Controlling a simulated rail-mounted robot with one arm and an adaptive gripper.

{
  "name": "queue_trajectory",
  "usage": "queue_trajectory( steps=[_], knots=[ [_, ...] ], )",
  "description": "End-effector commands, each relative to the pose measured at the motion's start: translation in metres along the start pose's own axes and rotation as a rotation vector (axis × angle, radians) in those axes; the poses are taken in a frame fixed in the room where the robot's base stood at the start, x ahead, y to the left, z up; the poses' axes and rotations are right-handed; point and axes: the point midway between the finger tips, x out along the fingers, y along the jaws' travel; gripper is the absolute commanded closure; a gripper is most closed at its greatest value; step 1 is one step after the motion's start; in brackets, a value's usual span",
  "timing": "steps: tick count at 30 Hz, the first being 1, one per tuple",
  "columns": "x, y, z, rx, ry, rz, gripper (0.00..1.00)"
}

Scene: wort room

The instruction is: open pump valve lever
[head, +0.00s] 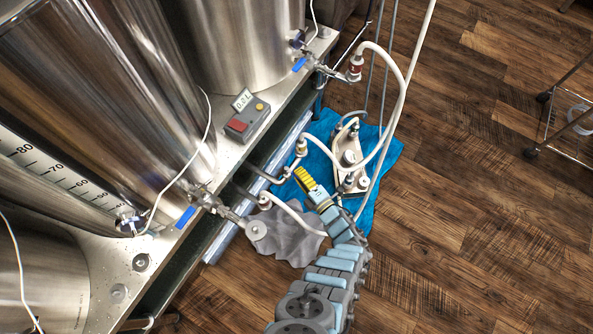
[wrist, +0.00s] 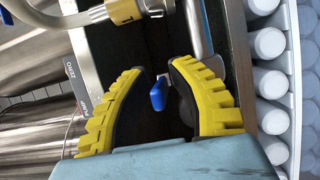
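A small blue valve lever (wrist: 159,93) shows in the wrist view, near a metal pipe (wrist: 196,30). My gripper (wrist: 159,68) has yellow ribbed fingers, spread apart with a gap between the tips. The lever appears in that gap; no contact shows, and I cannot tell its depth relative to the tips. In the head view my gripper (head: 305,180) is low beside the tank stand, left of the pump (head: 348,172) on a blue cloth. I cannot pick out this lever in the head view.
A brass fitting (wrist: 125,10) with a white hose lies above the fingers. White rounded cylinders (wrist: 270,80) line the right. Tank valves have blue handles (head: 185,217). A white hose (head: 398,115) loops near the pump. A grey cloth (head: 285,238) lies below.

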Motion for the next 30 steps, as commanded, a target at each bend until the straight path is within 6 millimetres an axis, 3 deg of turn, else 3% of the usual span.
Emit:
queue_trajectory(
  steps=[7,17,18,20,21,30],
  knots=[
    [0.015,0.001,0.000,-0.002,0.002,0.002,0.79],
    [0.016,0.001,0.000,-0.002,0.002,0.002,0.79],
    [0.016,0.001,0.000,-0.001,0.002,0.002,0.81],
    [0.016,0.001,0.000,-0.001,0.002,0.002,0.98],
    [0.016,0.001,0.000,-0.001,0.002,0.002,1.00],
    [0.016,0.001,0.000,-0.001,0.002,0.002,1.00]
  ],
)
